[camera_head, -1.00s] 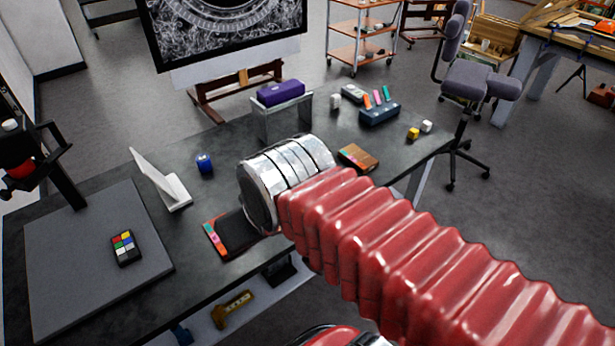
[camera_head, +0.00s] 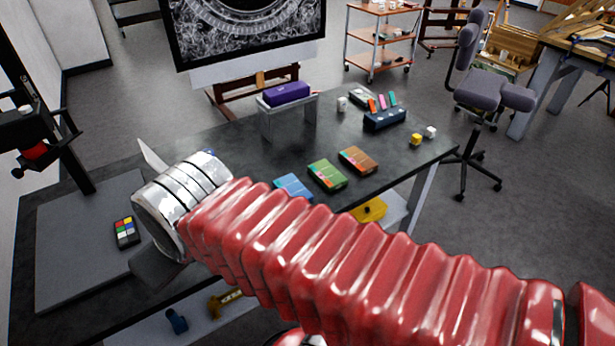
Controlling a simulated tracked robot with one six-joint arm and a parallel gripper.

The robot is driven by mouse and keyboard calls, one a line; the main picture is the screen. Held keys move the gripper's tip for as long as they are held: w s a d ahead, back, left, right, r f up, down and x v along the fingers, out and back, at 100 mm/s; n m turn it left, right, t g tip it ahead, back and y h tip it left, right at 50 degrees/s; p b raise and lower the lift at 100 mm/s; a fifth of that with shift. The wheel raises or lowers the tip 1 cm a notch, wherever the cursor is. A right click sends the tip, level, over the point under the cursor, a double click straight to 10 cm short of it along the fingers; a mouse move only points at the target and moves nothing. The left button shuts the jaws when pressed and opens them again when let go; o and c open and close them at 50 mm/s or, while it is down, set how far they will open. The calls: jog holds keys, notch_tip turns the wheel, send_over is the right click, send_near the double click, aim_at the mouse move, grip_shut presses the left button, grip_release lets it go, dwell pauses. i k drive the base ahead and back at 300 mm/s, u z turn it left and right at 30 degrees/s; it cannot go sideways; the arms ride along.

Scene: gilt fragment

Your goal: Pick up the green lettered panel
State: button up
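The green lettered panel (camera_head: 327,174) lies flat on the dark table, between a blue panel (camera_head: 293,187) and an orange-brown panel (camera_head: 358,160). Its lettering is too small to read. My red arm passes just in front of these panels. My gripper (camera_head: 158,268) is a dark shape below the silver wrist, over the left part of the table beside the grey board, well to the left of the green panel. Its fingers are mostly hidden, so I cannot tell whether it is open or holds anything.
The grey board (camera_head: 70,250) carries a small colour chart (camera_head: 126,232). A purple box (camera_head: 287,93) sits on a metal stand behind the panels. The table's middle is clear.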

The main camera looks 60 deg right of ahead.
aim_at(324, 172)
jog(key=u, duration=0.2)
jog(key=k, duration=1.65)
jog(key=z, duration=0.4)
jog(key=i, duration=1)
